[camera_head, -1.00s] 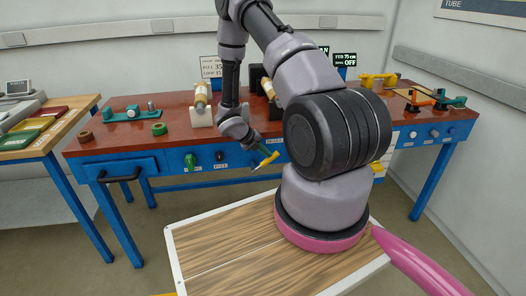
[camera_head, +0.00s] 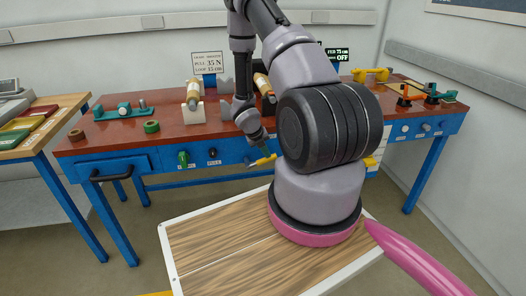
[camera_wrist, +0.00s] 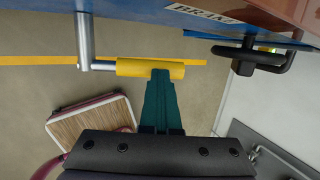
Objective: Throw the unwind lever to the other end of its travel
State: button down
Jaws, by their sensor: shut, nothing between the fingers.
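A lever with a yellow cylindrical grip (camera_wrist: 150,68) on a bright metal arm (camera_wrist: 84,42) hangs at the front of the blue bench panel in the wrist view. The yellow grip also shows in the head view (camera_head: 263,160), below the front edge. No label is readable on this lever. My gripper (camera_wrist: 161,74) has its teal fingers shut with nothing between them. Their tips overlap the middle of the yellow grip in the wrist view; I cannot tell whether they press on it. In the head view my gripper's fingers are too small to make out.
A black handle (camera_wrist: 249,58) sticks out beside a panel label in the wrist view. Green (camera_head: 183,159) and black (camera_head: 213,153) knobs are on the blue front. The red-brown bench top (camera_head: 120,137) carries several fixtures.

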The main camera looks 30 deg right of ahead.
jog(key=shift+s+d+f, duration=0.2)
jog(key=shift+d+f, duration=0.4)
jog(key=shift+s+f, duration=0.1)
jog(key=s+a+r+m+t, duration=0.15)
jog(key=r+m, duration=0.45)
jog(key=r, duration=0.7)
jog(key=s+a+r+m+y, duration=0.1)
jog(key=s+a+r+m, duration=0.2)
jog(key=r+m, duration=0.65)
jog(key=s+a+r+m+t, duration=0.15)
jog(key=r+m, duration=0.25)
jog(key=r, duration=1.2)
jog(key=s+a+r+m+t+y, duration=0.3)
jog(key=s+a+r+m+y, duration=0.3)
jog(key=s+a+r+m, duration=0.7)
notch_tip(320, 180, up, 3)
jog(key=s+m, duration=0.2)
jog(key=m, duration=0.2)
jog(key=shift+a+f+m, duration=0.2)
jog(key=shift+a+m, duration=0.15)
